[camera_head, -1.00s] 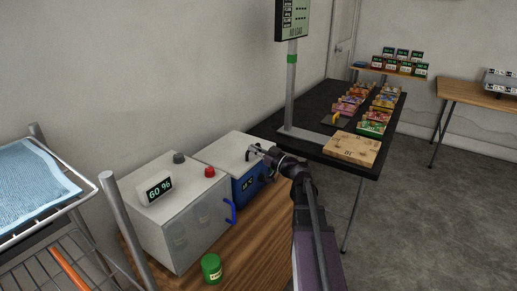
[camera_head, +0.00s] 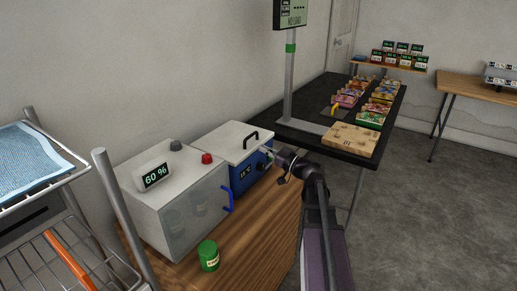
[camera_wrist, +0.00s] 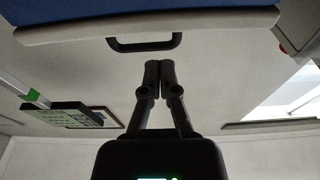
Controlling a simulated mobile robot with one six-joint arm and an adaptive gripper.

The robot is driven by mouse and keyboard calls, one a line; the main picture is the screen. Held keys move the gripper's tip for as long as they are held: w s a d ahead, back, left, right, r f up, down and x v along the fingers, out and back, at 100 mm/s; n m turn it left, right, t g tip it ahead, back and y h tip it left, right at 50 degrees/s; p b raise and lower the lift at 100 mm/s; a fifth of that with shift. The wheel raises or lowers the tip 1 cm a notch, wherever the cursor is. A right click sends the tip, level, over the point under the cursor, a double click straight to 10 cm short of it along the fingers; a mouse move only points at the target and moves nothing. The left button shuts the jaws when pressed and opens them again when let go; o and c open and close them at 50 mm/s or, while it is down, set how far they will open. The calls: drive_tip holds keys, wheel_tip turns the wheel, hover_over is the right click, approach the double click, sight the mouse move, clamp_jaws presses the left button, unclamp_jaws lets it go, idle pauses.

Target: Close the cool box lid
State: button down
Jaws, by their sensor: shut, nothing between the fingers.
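The cool box (camera_head: 243,177) is blue with a small display and stands on the wooden table beside the white cabinet. Its white lid (camera_head: 228,139) lies on top and looks level, with no clear gap seen. A black handle (camera_head: 251,136) stands on the lid. My gripper (camera_head: 268,152) is just in front of the box near the lid's front edge; contact cannot be told. In the wrist view, which looks upside down, my gripper (camera_wrist: 159,68) is shut and empty, apart from the handle (camera_wrist: 145,43), with the lid (camera_wrist: 60,33) edge and blue box (camera_wrist: 120,8) beyond.
A white cabinet (camera_head: 178,200) with a 60 % display, a red button and a blue handle stands left of the box. A green jar (camera_head: 208,256) is on the wooden table (camera_head: 258,225). A black table (camera_head: 300,137) with a cardboard piece and a scale post is behind. A wire rack is at left.

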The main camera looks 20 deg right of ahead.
drive_tip(key=shift+s+d+f+b, duration=0.35)
drive_tip(key=shift+s+d+f, duration=0.15)
drive_tip(key=shift+s, duration=0.2)
drive_tip(key=shift+s+d+f+b, duration=0.35)
drive_tip(key=shift+s+f, duration=0.1)
drive_tip(key=shift+s, duration=0.2)
drive_tip(key=shift+r, duration=0.1)
